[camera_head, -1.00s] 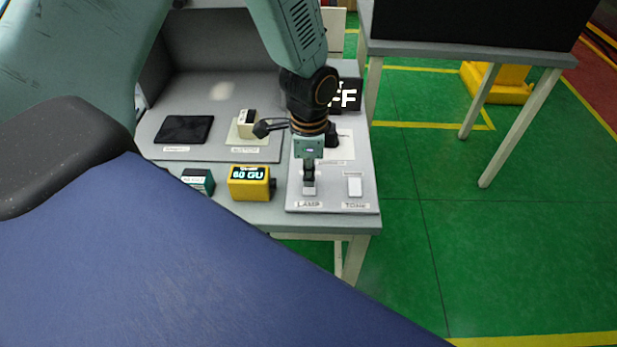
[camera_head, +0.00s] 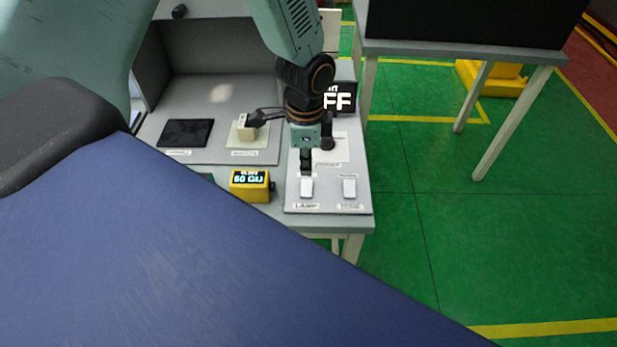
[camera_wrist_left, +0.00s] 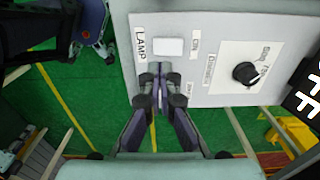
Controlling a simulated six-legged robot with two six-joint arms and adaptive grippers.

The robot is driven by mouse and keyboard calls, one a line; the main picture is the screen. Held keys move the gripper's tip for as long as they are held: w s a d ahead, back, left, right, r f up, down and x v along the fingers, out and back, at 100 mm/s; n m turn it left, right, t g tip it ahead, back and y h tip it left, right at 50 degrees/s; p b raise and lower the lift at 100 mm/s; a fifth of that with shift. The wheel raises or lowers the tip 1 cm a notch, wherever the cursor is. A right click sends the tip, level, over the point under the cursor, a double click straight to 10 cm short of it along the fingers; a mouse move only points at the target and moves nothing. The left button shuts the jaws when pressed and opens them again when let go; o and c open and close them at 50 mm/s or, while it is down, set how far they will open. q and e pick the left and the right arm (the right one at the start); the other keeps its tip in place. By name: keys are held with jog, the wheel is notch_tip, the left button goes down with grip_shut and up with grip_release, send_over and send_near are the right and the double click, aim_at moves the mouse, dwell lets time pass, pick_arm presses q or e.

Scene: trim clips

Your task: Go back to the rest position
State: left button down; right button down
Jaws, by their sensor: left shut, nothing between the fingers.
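My left gripper (camera_head: 306,168) hangs above the light grey switch panel (camera_head: 328,206) on the bench, fingers pointing down, shut and empty. Its tips are just behind the white LAMP switch (camera_head: 306,187) in the head view and look apart from it. In the left wrist view the closed fingers (camera_wrist_left: 156,72) point at the panel close to the LAMP switch (camera_wrist_left: 169,47).
A second white switch (camera_head: 349,188) is on the panel's right, with a black knob (camera_wrist_left: 246,73) farther back. A yellow meter (camera_head: 250,185), a black pad (camera_head: 186,133) and a dark display (camera_head: 341,97) stand nearby. Green floor is open to the right.

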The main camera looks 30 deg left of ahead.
pick_arm(q)
jog(key=s+d+f+n, duration=0.2)
jog(key=s+f+n, duration=0.4)
jog(key=s, duration=0.7)
jog(key=s+d+f+n, duration=0.2)
jog(key=s+f+n, duration=0.45)
jog(key=s, duration=0.65)
notch_tip(320, 180, down, 19)
jog(key=w+b, duration=0.1)
jog(key=b, duration=1.7)
jog(key=shift+r, duration=0.2)
jog(key=shift+m, duration=0.25)
